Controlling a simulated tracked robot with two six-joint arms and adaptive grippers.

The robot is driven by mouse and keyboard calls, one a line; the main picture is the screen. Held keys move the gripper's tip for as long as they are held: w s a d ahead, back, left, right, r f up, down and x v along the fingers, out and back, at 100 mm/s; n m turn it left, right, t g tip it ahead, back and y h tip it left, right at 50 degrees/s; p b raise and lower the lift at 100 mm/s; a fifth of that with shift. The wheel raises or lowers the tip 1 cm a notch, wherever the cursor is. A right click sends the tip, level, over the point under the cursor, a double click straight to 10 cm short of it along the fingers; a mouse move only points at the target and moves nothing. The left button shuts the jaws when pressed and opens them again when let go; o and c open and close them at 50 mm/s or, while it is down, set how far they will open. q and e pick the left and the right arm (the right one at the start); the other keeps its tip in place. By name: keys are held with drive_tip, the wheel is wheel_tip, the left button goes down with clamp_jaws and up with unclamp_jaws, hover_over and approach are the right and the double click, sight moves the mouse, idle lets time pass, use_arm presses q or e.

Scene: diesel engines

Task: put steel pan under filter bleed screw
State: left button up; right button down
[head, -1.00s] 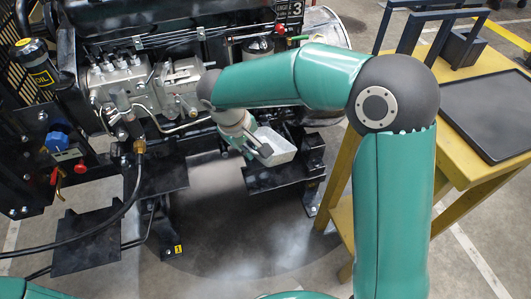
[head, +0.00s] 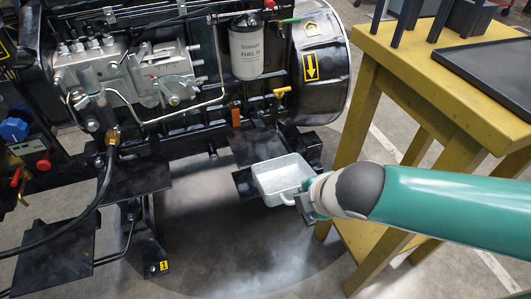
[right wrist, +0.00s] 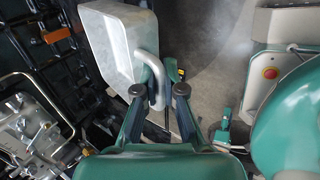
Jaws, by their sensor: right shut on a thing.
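The steel pan (head: 276,181) is a pale, shallow rectangular tray with a loop handle, at the lower middle of the head view, in front of the engine's lower right. My right gripper (head: 307,204) is shut on its handle. The right wrist view shows the pan (right wrist: 106,40) and the handle between my fingers (right wrist: 159,92). The white fuel filter (head: 246,50) stands above and left of the pan on the engine. The bleed screw cannot be made out for certain. Whether the pan touches the black support below it is unclear. My left gripper is not in view.
A black engine support (head: 242,184) lies just under and beside the pan. A yellow tap (head: 282,92) sticks out above the pan. A yellow bench (head: 400,70) stands to the right, close to my right arm. Open floor (head: 225,250) lies in front of the engine.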

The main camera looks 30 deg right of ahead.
drive_tip(key=p, duration=0.6)
approach(292, 173)
drive_tip(key=w+a+f, duration=0.1)
drive_tip(key=a+f, duration=0.1)
drive_tip(key=shift+w+f, duration=0.35)
drive_tip(key=shift+w, duration=0.05)
use_arm(q)
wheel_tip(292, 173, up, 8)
drive_tip(key=p, duration=0.1)
use_arm(e)
drive_tip(key=w+d, duration=0.3)
drive_tip(key=w, duration=0.8)
use_arm(q)
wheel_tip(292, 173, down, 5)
drive_tip(key=b, duration=0.5)
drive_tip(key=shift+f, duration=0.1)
use_arm(e)
wheel_tip(292, 173, down, 8)
drive_tip(key=shift+w, duration=0.4)
drive_tip(key=shift+a+r, duration=0.1)
drive_tip(key=shift+r, duration=0.05)
drive_tip(key=c, duration=1.3)
unclamp_jaws()
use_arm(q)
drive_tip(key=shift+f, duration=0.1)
